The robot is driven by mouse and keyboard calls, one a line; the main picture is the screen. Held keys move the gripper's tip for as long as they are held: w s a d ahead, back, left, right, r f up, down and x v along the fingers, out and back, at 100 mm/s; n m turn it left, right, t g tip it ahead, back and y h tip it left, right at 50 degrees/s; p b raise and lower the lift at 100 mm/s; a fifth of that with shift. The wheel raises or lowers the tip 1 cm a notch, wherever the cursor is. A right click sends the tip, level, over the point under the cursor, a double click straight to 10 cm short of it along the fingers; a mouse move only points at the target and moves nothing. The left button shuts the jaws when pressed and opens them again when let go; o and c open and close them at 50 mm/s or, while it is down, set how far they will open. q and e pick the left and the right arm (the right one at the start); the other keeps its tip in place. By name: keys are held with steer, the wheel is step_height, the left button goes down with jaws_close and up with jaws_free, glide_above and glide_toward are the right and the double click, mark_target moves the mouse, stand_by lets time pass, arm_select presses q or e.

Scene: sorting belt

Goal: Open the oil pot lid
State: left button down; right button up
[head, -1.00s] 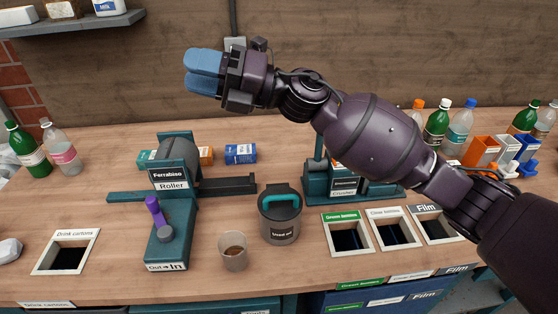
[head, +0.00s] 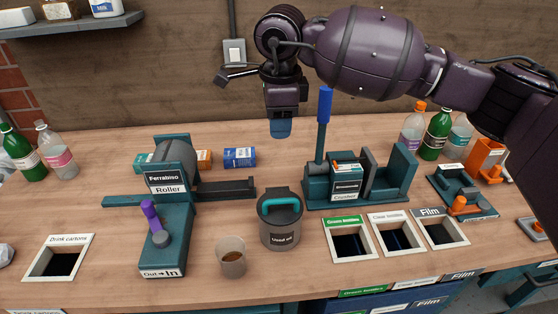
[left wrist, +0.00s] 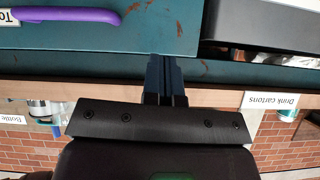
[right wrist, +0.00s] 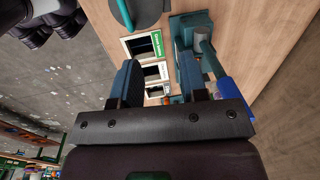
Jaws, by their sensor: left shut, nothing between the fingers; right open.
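The oil pot (head: 281,235) is a grey pot labelled "Used oil", standing upright on the bench. Its dark lid (head: 268,193) with a teal handle (head: 281,204) is on it. The lid's teal handle (right wrist: 150,12) also shows at the top of the right wrist view. My right gripper (head: 281,130) points down above the bench, beyond the pot and apart from it. In the right wrist view the right gripper (right wrist: 161,78) has its fingers apart with nothing between them. My left gripper (left wrist: 166,85) shows only in the left wrist view, shut and empty.
A cup (head: 232,262) with brown contents stands left of the pot. The roller (head: 168,215) is further left and the crusher (head: 345,185), with a tall blue lever (head: 324,115), is behind right. Labelled bench openings (head: 352,243) lie right of the pot. Bottles (head: 436,135) stand at the right.

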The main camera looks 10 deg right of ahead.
step_height(320, 180, down, 11)
steer(key=w, duration=0.1)
stand_by(0.5)
steer(key=shift+r, duration=0.1)
jaws_close()
stand_by(1.1)
steer(key=c, duration=0.7)
jaws_free()
steer(key=shift+c, duration=0.2)
steer(key=o, duration=0.7)
steer(key=shift+o, duration=0.2)
steer(key=shift+r, duration=0.1)
step_height(320, 180, up, 11)
steer(key=s, duration=0.1)
steer(key=shift+f, duration=0.2)
